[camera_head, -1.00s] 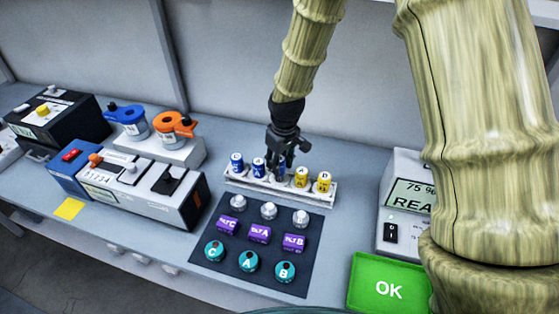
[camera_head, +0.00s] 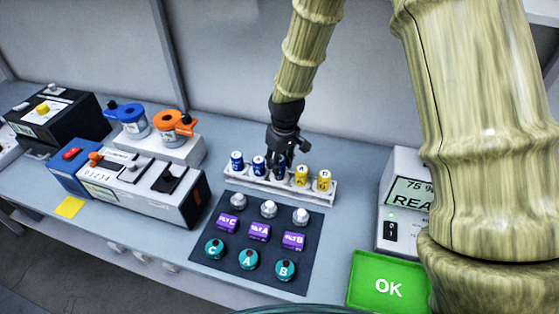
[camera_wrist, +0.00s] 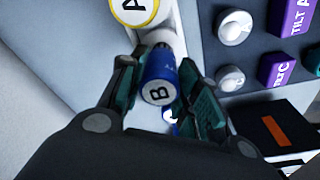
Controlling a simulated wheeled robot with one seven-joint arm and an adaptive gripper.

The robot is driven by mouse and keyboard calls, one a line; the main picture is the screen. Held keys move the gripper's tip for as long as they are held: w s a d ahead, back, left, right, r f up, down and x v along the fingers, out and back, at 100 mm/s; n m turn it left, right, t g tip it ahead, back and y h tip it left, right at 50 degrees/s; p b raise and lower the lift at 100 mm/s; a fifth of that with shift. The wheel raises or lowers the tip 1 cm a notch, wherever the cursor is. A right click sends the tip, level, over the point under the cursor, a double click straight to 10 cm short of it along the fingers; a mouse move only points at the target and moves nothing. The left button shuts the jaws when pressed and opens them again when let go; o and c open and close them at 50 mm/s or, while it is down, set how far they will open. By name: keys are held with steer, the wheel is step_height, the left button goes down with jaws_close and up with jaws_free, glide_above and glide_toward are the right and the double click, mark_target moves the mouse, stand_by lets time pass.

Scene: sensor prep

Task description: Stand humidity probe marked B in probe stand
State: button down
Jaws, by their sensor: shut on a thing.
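A blue cylinder marked B (camera_wrist: 158,92) is between the two fingers of my gripper (camera_wrist: 152,98) in the wrist view. My gripper (camera_head: 284,160) is shut on it, low over the middle of the long white rack (camera_head: 232,181) in the head view. The fingers partly hide the cylinder there, and I cannot tell whether its lower end is seated in the rack. Two other blue cylinders (camera_head: 237,160) (camera_head: 258,166) stand upright to the left in the rack. A yellow one marked A (camera_head: 302,175) and another yellow one (camera_head: 324,180) stand to the right.
In front lies a dark mat (camera_head: 210,262) with white knobs, purple tilt blocks and teal round pieces. A readout box (camera_head: 403,160) and green OK pad (camera_head: 388,285) are right.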

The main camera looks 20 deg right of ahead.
steer(key=shift+f, duration=1.1)
stand_by(2.1)
steer(key=c, duration=0.9)
jaws_free()
steer(key=shift+c, duration=0.2)
steer(key=shift+o, duration=1.1)
steer(key=shift+r+p, duration=3)
steer(key=shift+r, duration=1)
